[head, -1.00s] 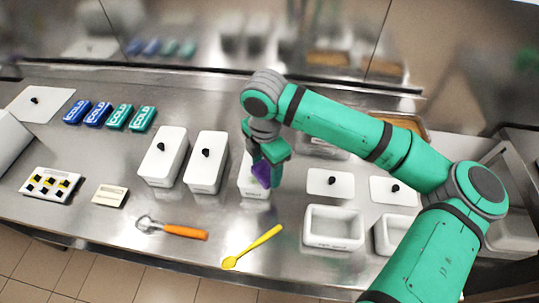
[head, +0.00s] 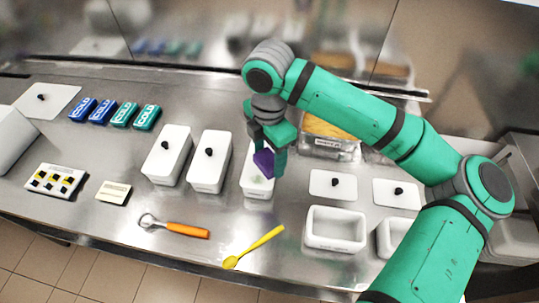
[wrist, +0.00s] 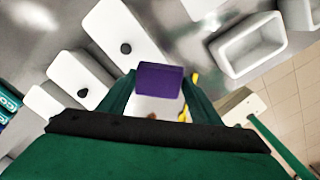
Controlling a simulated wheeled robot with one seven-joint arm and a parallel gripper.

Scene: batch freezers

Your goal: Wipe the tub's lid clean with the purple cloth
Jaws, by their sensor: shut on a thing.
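My gripper (head: 268,160) is shut on the purple cloth (head: 264,163), a small block-like pad that also shows between the fingers in the wrist view (wrist: 160,80). It is over the white tub (head: 257,188), the rightmost of a row of three closed tubs. The lid's front part shows a faint greenish smear (head: 257,179); the rest of the lid is hidden behind the cloth and gripper. In the wrist view a brownish spot (wrist: 152,115) shows just below the cloth. I cannot tell whether the cloth touches the lid.
Two white tubs with black knobs (head: 167,155) (head: 209,160) stand close on the left. Flat lids (head: 333,186) and an open white tub (head: 335,229) are on the right. A yellow spoon (head: 255,245) and orange-handled tool (head: 180,229) lie in front. Cold packs (head: 122,114) lie back left.

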